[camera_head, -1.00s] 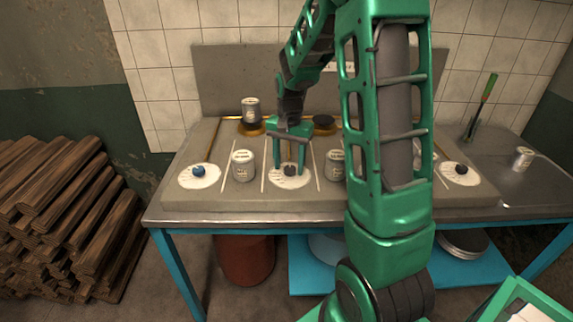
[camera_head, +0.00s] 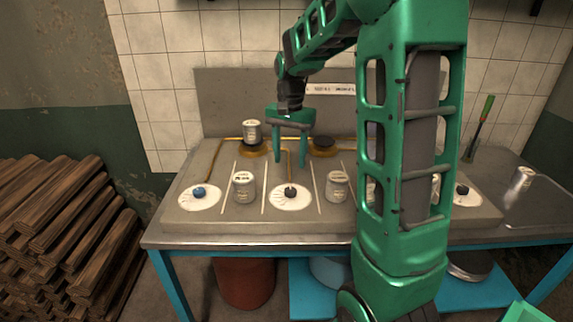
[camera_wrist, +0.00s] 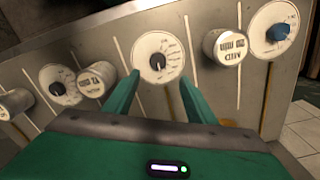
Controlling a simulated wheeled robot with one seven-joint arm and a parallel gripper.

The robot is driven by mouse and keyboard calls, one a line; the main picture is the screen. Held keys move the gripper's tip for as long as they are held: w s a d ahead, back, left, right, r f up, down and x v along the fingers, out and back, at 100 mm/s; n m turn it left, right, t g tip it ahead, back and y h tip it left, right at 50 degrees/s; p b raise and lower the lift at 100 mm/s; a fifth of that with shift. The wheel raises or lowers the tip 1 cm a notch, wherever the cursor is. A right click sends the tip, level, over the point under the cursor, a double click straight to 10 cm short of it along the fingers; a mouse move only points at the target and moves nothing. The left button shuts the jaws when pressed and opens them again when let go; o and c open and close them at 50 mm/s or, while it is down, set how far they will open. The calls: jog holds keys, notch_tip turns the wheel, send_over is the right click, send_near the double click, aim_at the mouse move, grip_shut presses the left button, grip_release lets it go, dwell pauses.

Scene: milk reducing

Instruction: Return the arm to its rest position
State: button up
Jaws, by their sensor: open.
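My green gripper (camera_head: 290,160) is open and empty. It hangs above the stove panel, behind and above the middle dial (camera_head: 290,196) with the dark knob, and its fingers point down. In the wrist view the two fingers (camera_wrist: 158,88) stand apart, with the middle dial (camera_wrist: 158,57) seen between and beyond their tips. The fingers do not appear to touch anything. My arm crosses the right half of the head view and hides part of the panel.
A blue-knob dial (camera_head: 199,194) and a white can (camera_head: 243,185) lie left of the middle dial; another can (camera_head: 337,186) is right. A can (camera_head: 252,132) stands on the rear left burner; the rear right burner (camera_head: 323,144) is bare. A sink (camera_head: 535,195) is at right.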

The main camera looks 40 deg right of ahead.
dwell(0.5)
jog(key=s+a+n, duration=0.3)
jog(key=s+n, duration=0.2)
jog(key=s, duration=2.4)
jog(key=shift+s+f, duration=0.15)
jog(key=shift+f, duration=0.3)
jog(key=shift+w+f, duration=0.25)
jog(key=shift+w, duration=0.4)
jog(key=shift+c, duration=0.6)
